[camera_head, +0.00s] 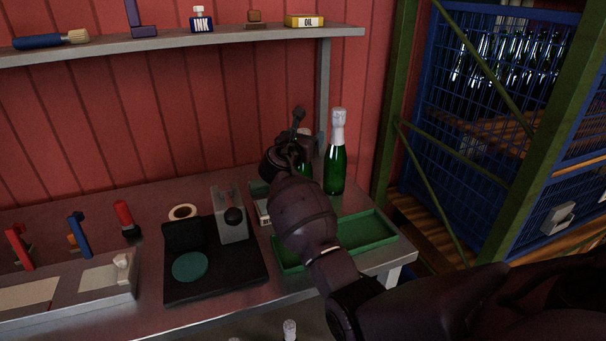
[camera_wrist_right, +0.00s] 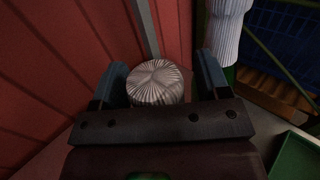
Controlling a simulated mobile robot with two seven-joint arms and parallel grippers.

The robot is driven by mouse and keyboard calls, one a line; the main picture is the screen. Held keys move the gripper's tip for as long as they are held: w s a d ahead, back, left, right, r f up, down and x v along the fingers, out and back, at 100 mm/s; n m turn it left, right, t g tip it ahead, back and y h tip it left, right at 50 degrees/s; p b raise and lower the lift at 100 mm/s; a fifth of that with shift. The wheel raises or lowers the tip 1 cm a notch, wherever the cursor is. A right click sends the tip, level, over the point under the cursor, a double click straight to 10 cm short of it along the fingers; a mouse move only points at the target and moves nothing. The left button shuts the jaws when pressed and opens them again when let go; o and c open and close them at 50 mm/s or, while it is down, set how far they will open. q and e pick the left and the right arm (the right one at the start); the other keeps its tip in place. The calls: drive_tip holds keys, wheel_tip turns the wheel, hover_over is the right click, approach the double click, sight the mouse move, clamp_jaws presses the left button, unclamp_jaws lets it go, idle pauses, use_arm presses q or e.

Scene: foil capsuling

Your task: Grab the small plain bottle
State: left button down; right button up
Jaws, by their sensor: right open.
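A shorter green bottle (camera_head: 305,172) stands at the back of the bench, mostly hidden behind my right gripper (camera_head: 297,140) in the head view. In the right wrist view, a pleated silver bottle top (camera_wrist_right: 155,83) sits between the two open fingers of my right gripper (camera_wrist_right: 162,78), with a gap visible on the right side. Whether the left finger touches it I cannot tell. A taller green bottle with a white foil neck (camera_head: 337,155) stands just to the right; its foil neck also shows in the right wrist view (camera_wrist_right: 226,30). My left gripper is not in view.
A green tray (camera_head: 375,232) lies at the bench's front right. A black device with a teal disc (camera_head: 190,266) and a tape roll (camera_head: 183,212) are to the left. A shelf (camera_head: 240,42) with ink and oil runs above. A blue cage (camera_head: 440,130) stands right.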

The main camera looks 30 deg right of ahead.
clamp_jaws()
idle(0.3)
drive_tip(key=shift+r, duration=0.15)
